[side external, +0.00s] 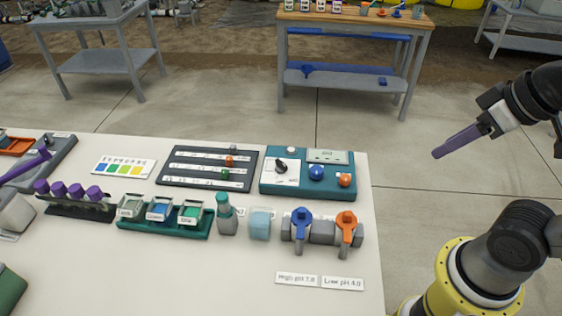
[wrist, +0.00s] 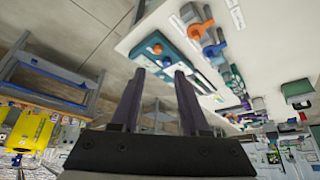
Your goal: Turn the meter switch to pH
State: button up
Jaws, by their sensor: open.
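The teal meter box (side external: 307,190) sits at the back right of the white table. It has a small grey display (side external: 327,156) and a black switch knob (side external: 281,167) on a white plate; its setting is too small to read. A blue knob (side external: 316,173) and an orange knob (side external: 345,180) are on its right part. My gripper (side external: 437,155) is in the air right of the table, clear of the meter. The wrist view shows the open, empty gripper (wrist: 158,76) with the meter box (wrist: 181,47) beyond its fingers; the switch cannot be made out there.
Blue (side external: 301,224) and orange (side external: 346,226) valve handles stand in front of the meter. A dark slider panel (side external: 208,186) lies to its left. A green bottle (side external: 226,222) and a pale blue block (side external: 260,224) stand nearby. The air between gripper and meter looks free.

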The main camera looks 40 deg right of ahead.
jog(key=w+r, duration=0.7)
jog(key=w, duration=0.2)
jog(key=g, duration=0.6)
send_over(281, 163)
notch_tip(281, 163, down, 18)
notch_tip(281, 163, down, 13)
jog(key=shift+r, duration=0.1)
grip_shut()
